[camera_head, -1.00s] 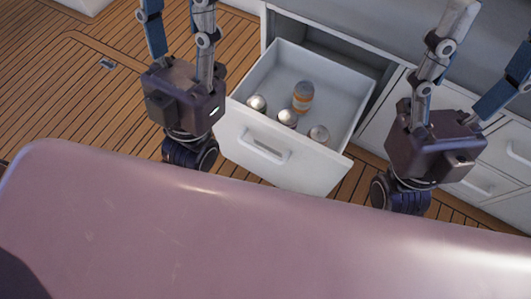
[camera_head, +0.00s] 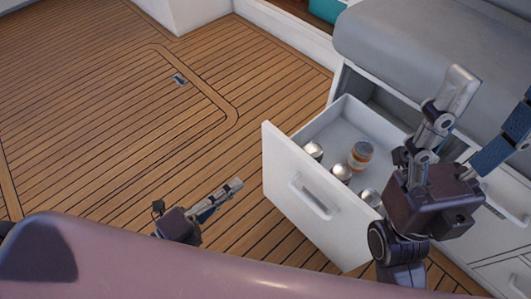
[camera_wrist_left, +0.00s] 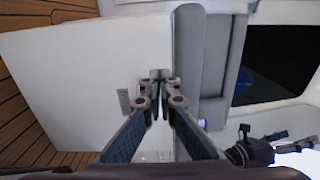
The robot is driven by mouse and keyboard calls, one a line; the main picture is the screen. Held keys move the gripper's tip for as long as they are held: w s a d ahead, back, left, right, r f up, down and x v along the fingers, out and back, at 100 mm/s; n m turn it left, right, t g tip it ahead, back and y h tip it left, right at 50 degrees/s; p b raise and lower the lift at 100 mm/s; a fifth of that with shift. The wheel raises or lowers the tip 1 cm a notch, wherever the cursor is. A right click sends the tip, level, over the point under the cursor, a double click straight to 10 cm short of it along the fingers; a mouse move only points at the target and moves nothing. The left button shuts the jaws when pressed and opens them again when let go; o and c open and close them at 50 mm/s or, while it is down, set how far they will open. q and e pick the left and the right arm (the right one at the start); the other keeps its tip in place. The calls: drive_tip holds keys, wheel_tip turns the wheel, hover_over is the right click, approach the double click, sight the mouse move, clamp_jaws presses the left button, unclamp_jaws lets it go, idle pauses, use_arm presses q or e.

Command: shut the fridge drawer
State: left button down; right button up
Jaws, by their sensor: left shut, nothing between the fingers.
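The white fridge drawer (camera_head: 290,185) stands pulled out of the cabinet, with several cans and jars inside, one of them orange-banded (camera_head: 361,154). Its front carries a white handle (camera_head: 314,197). My left gripper (camera_head: 238,184) is shut and empty, left of the drawer front and apart from it in the head view. In the left wrist view its closed fingertips (camera_wrist_left: 160,76) show against a large white panel; I cannot tell whether they touch it. My right gripper (camera_head: 495,90) is open, its fingers spread, and its body hides the drawer's right end.
A grey cushioned seat (camera_head: 430,50) lies above the drawer. More white cabinet fronts (camera_head: 500,260) stand at the right. The wooden floor (camera_head: 100,110) left of the drawer is clear. A floor hatch latch (camera_head: 179,80) is set in it.

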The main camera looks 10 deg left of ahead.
sight(283, 147)
use_arm(q)
drive_tip(key=b+x, duration=0.1)
drive_tip(key=x, duration=1.2)
drive_tip(key=shift+r+b, duration=0.1)
drive_tip(key=shift+b, duration=0.2)
drive_tip(key=shift+w+d, duration=0.2)
drive_tip(key=shift+w, duration=0.05)
drive_tip(key=shift+w, duration=0.1)
